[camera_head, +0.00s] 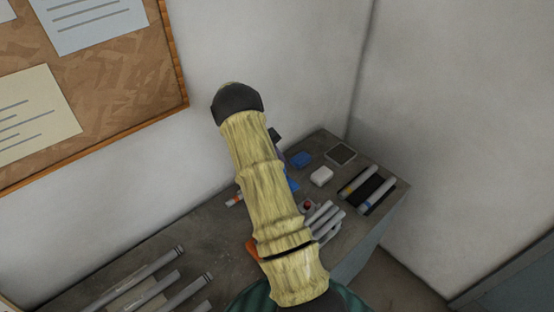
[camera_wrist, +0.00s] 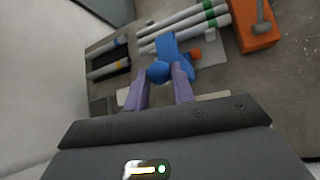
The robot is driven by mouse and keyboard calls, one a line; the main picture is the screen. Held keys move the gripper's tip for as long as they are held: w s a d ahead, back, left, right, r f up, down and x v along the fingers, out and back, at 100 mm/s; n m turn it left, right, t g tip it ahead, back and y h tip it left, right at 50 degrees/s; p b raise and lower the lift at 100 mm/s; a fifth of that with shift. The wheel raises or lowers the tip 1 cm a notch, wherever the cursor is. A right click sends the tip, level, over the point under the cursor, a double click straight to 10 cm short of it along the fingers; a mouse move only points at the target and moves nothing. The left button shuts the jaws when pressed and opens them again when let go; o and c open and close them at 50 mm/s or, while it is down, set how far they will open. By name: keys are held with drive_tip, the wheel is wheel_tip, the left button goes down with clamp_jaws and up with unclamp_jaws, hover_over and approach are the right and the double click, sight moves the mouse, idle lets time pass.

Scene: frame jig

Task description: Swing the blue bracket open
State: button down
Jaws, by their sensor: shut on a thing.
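The blue bracket (camera_wrist: 172,47) shows in the wrist view as a blue arm with a round blue knob at its near end. My gripper (camera_wrist: 161,76) has its two purple fingers on either side of the knob and is shut on it. The bracket's arm reaches away from the fingers, beside several pale tubes. In the head view my arm covers most of the spot; a strip of blue, likely the bracket (camera_head: 291,184), shows beside it. The bracket's hinge is not clear in either view.
A black tray (camera_wrist: 107,66) holds two banded tubes at the bench's (camera_head: 196,246) right end. An orange block (camera_wrist: 257,34) bears a grey tool. A blue block (camera_head: 301,159), white block (camera_head: 321,176) and dark square pad (camera_head: 340,154) lie near the wall. More tubes lie at the left.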

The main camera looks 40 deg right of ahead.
drive_tip(key=shift+a+f, duration=0.25)
drive_tip(key=shift+f, duration=0.25)
drive_tip(key=c, duration=1.2)
unclamp_jaws()
drive_tip(key=shift+r, duration=0.25)
drive_tip(key=shift+d, duration=0.1)
wheel_tip(320, 180, up, 10)
drive_tip(key=b, duration=0.4)
